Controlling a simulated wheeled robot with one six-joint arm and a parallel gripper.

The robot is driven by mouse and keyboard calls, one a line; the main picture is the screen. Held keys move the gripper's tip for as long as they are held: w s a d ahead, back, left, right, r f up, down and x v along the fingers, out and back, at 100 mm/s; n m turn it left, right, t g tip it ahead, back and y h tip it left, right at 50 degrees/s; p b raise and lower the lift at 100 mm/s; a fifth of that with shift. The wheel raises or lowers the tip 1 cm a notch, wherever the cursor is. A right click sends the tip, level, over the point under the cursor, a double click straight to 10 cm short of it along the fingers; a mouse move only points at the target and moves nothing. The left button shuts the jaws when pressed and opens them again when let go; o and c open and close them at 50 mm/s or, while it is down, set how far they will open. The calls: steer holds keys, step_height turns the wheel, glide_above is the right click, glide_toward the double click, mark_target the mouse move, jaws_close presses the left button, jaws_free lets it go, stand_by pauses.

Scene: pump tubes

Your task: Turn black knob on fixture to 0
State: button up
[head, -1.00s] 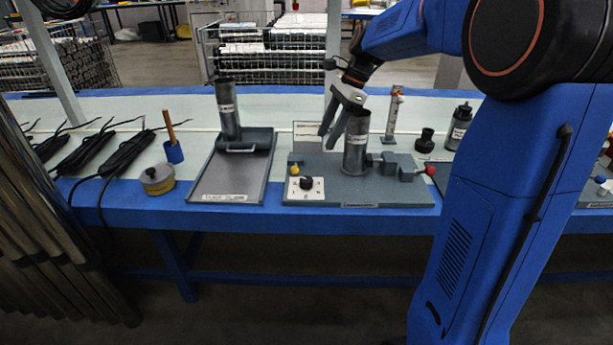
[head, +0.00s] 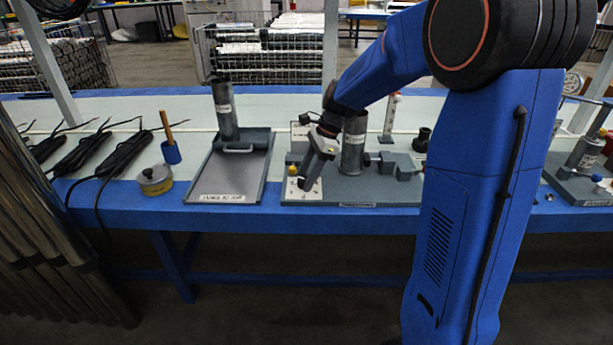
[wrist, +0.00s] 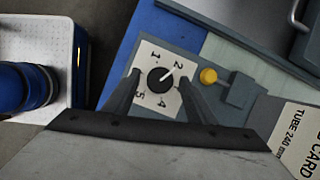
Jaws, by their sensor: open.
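The black knob (wrist: 160,80) sits on a white dial plate (wrist: 146,67) marked with digits, including 1, 2, 4 and 5. Its white pointer line points toward the upper right in the wrist view, near the 2. The plate is on the left front of the grey fixture (head: 345,194) in the head view, where my gripper hides the knob. My gripper (head: 310,184) is open and points down over the dial. In the wrist view its fingers (wrist: 159,80) lie on either side of the knob; I cannot tell whether they touch it.
A yellow ball (wrist: 208,75) is close beside the right finger in the wrist view. A grey cylinder (head: 352,150) stands on the fixture just right of my gripper. A grey tray (head: 225,178) with an upright tube (head: 225,110) is to the left. Blue table edge lies in front.

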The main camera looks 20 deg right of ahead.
steer(key=shift+a+f, duration=0.1)
steer(key=shift+f, duration=0.05)
steer(key=shift+c, duration=0.4)
steer(key=c, duration=1)
steer(key=shift+o, duration=0.2)
